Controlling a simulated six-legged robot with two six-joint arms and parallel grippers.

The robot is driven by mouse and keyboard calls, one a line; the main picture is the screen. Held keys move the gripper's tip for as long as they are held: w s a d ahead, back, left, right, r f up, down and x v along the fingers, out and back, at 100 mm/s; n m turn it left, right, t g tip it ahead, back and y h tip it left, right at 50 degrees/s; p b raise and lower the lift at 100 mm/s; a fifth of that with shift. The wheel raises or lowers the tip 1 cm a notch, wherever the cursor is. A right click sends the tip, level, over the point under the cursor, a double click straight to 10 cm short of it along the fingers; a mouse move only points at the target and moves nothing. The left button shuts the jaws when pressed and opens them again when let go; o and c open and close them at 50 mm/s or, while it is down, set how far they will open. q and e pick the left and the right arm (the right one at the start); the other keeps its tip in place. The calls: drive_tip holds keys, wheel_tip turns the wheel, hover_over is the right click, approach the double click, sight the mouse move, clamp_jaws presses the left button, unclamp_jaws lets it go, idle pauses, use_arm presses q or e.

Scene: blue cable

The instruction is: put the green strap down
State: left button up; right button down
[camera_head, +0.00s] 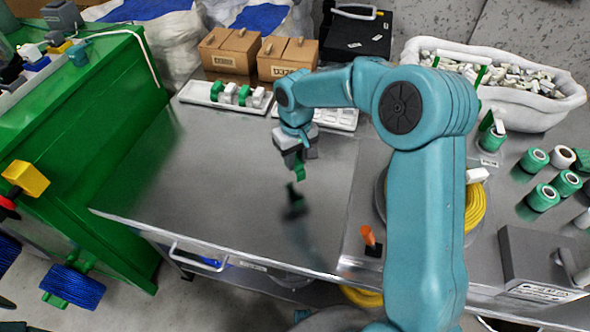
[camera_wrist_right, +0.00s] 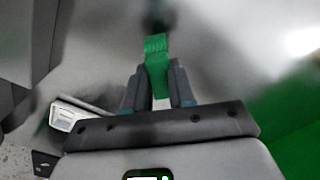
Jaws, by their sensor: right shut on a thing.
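My right gripper (camera_head: 296,164) hangs over the bare middle of the metal table, its fingers pointing down. It is shut on the green strap (camera_head: 299,174), which sticks out below the fingertips. A dark reflection lies on the tabletop below, with a gap between it and the strap. In the right wrist view the green strap (camera_wrist_right: 156,55) stands out between the two fingers of the gripper (camera_wrist_right: 157,92). The part between the fingers is partly hidden. My left gripper is not in view.
The table (camera_head: 230,190) is clear around the gripper. White trays (camera_head: 200,95) with green and white pieces and cardboard boxes (camera_head: 230,50) stand behind. Green rolls (camera_head: 542,198), a white bin (camera_head: 530,105) and yellow cable (camera_head: 475,205) are right. A green cabinet (camera_head: 100,130) stands left.

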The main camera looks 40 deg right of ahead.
sight(296, 160)
wheel_tip(296, 160, down, 5)
drive_tip(key=shift+r, duration=0.3)
drive_tip(key=shift+b, duration=0.35)
drive_tip(key=c, duration=0.9)
unclamp_jaws()
drive_tip(key=shift+f, duration=0.25)
drive_tip(key=shift+c, duration=0.2)
drive_tip(key=shift+r, duration=0.1)
drive_tip(key=shift+r, duration=0.25)
wheel_tip(296, 160, up, 12)
drive_tip(key=shift+f+p, duration=0.1)
drive_tip(key=shift+p, duration=0.7)
